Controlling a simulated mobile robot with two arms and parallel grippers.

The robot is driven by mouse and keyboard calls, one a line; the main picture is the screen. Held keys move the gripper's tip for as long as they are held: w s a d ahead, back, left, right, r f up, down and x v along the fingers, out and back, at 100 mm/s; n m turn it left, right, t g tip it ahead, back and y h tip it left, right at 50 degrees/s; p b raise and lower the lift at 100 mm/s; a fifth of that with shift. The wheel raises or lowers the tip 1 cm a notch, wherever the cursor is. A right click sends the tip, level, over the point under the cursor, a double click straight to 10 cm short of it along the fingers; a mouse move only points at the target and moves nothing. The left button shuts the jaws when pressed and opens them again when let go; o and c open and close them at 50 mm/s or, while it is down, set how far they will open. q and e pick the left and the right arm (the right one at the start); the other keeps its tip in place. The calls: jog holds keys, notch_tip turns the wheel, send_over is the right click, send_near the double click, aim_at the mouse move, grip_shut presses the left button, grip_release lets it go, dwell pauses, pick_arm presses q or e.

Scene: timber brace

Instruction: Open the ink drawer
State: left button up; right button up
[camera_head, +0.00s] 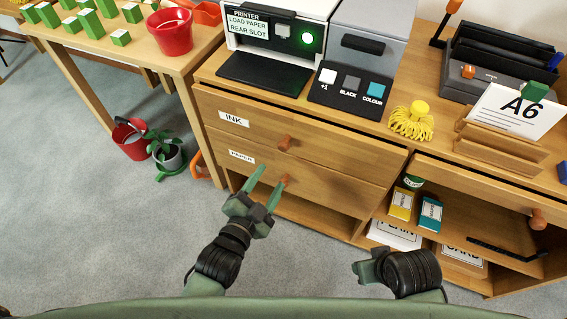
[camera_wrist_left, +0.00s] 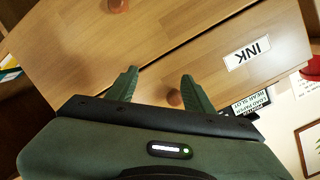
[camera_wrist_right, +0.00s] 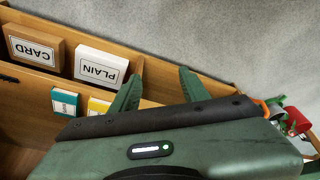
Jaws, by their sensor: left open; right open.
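The ink drawer (camera_head: 255,131) is the upper wooden drawer under the printer, with an INK label (camera_head: 234,119) and a round wooden knob (camera_head: 284,143). Its front looks flush and closed. My left gripper (camera_head: 270,176) is open and empty in front of the drawers; in the head view its fingertips overlap the lower drawer's front. In the left wrist view the ink drawer's knob (camera_wrist_left: 174,97) shows between the open fingers, nearer the right-hand one. I see no contact. My right gripper (camera_wrist_right: 157,80) is open and empty, low before the right-hand shelves.
The paper drawer (camera_head: 330,187) is below, with its own knob (camera_head: 286,180). The printer (camera_head: 275,30) and yellow tassel (camera_head: 412,122) are on top. Boxes (camera_head: 401,203) stand in the right-hand compartment.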

aim_at(282, 150)
pick_arm(q)
jog(key=shift+m+t+h, duration=0.5)
jog(key=shift+t, duration=0.3)
jog(key=r, duration=0.1)
jog(key=r+b, duration=0.1)
jog(key=r, duration=0.1)
jog(key=w+d+r, duration=0.1)
jog(key=r, duration=0.1)
jog(key=shift+r, duration=0.2)
jog(key=b+x, duration=0.1)
jog(key=x, duration=0.4)
jog(key=shift+w+d+f+b, duration=0.1)
jog(key=shift+w+d+b, duration=0.15)
jog(key=shift+w+b, duration=0.1)
jog(key=shift+w+d, duration=0.2)
jog(key=shift+w, duration=0.25)
pick_arm(e)
jog(key=w+a+r+t+y, duration=0.1)
jog(key=w+a+r+t, duration=0.1)
jog(key=w+r+t, duration=0.2)
jog(key=shift+w+r, duration=0.65)
jog(key=shift+w, duration=0.5)
pick_arm(q)
grip_shut()
